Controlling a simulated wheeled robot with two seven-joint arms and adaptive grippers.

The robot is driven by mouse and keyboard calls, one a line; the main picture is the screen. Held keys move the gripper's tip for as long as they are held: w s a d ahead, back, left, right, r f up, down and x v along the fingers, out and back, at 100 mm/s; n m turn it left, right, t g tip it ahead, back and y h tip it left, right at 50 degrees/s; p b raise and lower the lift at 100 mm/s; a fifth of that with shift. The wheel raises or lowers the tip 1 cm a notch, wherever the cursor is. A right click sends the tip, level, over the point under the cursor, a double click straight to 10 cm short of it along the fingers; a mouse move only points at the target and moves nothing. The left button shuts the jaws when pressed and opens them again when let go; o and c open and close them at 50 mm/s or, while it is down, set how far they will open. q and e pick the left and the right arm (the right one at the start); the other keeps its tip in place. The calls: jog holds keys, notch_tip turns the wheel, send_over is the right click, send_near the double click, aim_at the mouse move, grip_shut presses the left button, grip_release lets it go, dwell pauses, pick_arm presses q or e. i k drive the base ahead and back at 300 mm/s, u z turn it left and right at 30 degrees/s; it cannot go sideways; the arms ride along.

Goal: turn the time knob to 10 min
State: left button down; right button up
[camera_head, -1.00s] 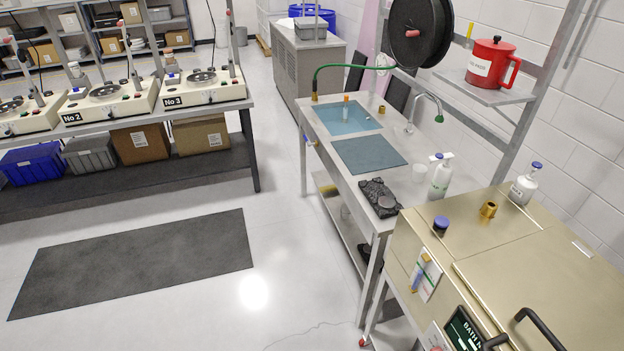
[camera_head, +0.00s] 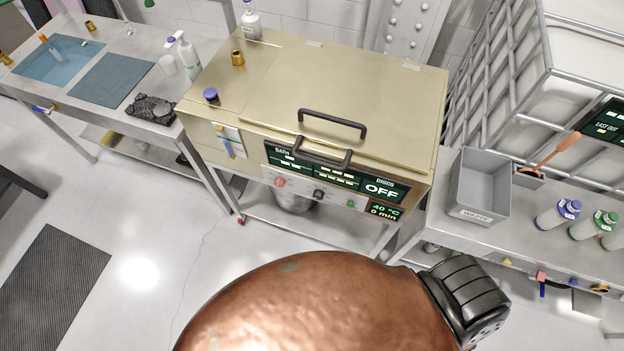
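The gold-coloured bath unit (camera_head: 345,85) stands in the middle of the head view, with a closed lid and black handles. Its front panel has a dark display (camera_head: 380,189) reading OFF, with 40 °C and 0 min below it. Under the display sit a red knob (camera_head: 280,182), a black knob (camera_head: 319,194) and a green knob (camera_head: 351,203). The knobs are small here, and I cannot read which one is for time. Neither of my grippers is in view.
A grey waste bin (camera_head: 480,187) and several capped bottles stand on the right bench. A sink bench (camera_head: 60,98) stands at the left. Open floor (camera_head: 150,235) lies in front. A large copper-coloured surface close to the camera hides the lower middle.

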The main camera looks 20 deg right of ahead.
aim_at(318, 194)
jog(key=z, duration=3.1)
jog(key=k, duration=1.9)
jog(key=u, duration=2.05)
